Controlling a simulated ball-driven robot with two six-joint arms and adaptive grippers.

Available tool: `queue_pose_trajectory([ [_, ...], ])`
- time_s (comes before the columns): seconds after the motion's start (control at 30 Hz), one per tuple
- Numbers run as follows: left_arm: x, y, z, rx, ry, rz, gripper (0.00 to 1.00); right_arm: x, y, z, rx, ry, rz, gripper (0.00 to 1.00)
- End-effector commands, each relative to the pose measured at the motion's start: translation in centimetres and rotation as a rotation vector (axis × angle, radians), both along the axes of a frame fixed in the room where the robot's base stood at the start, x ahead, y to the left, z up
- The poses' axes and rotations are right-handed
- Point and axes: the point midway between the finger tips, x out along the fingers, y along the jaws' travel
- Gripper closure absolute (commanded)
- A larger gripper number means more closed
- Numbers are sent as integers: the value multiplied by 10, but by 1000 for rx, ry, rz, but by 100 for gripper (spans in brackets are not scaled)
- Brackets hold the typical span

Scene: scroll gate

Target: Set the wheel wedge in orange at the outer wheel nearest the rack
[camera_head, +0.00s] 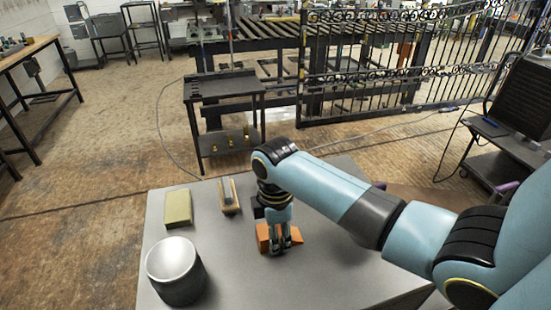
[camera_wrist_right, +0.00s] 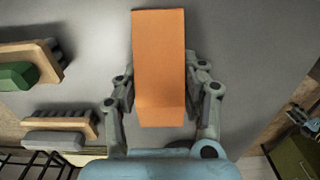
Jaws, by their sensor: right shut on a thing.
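The orange wheel wedge (camera_head: 263,238) stands on the grey table in the head view, under my right gripper (camera_head: 279,246). My right gripper is shut on the wedge, with one finger on each side of it. In the right wrist view the wedge (camera_wrist_right: 160,60) lies lengthwise between the two fingers (camera_wrist_right: 160,90). Its lower end face is partly in shade. I cannot tell whether it touches the table. The left gripper is not in view. A black gate with scrollwork (camera_head: 400,70) stands in the back; I cannot make out its wheels clearly.
On the grey table (camera_head: 240,285) stand a dark metal cup (camera_head: 180,280), a yellow-green block (camera_head: 178,208) and a wooden brush (camera_head: 229,197). A dark cart (camera_head: 225,90) stands beyond the table. The table's front middle is clear.

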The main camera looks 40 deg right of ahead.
Motion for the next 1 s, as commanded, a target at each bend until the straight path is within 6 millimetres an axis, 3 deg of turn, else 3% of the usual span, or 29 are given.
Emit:
queue_pose_trajectory([
  [0.27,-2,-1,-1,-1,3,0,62,1,0,-1,0,-1,0,100],
  [0.3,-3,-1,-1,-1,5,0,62,0,0,-2,0,-1,0,57],
  [0.47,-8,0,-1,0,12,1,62,0,0,-2,0,-1,0,36],
  [0.77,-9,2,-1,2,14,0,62,0,0,0,0,-1,0,35],
  [0.87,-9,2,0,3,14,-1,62,1,0,9,0,-4,1,35],
  [1.0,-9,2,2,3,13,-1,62,2,0,36,0,-6,1,35],
])
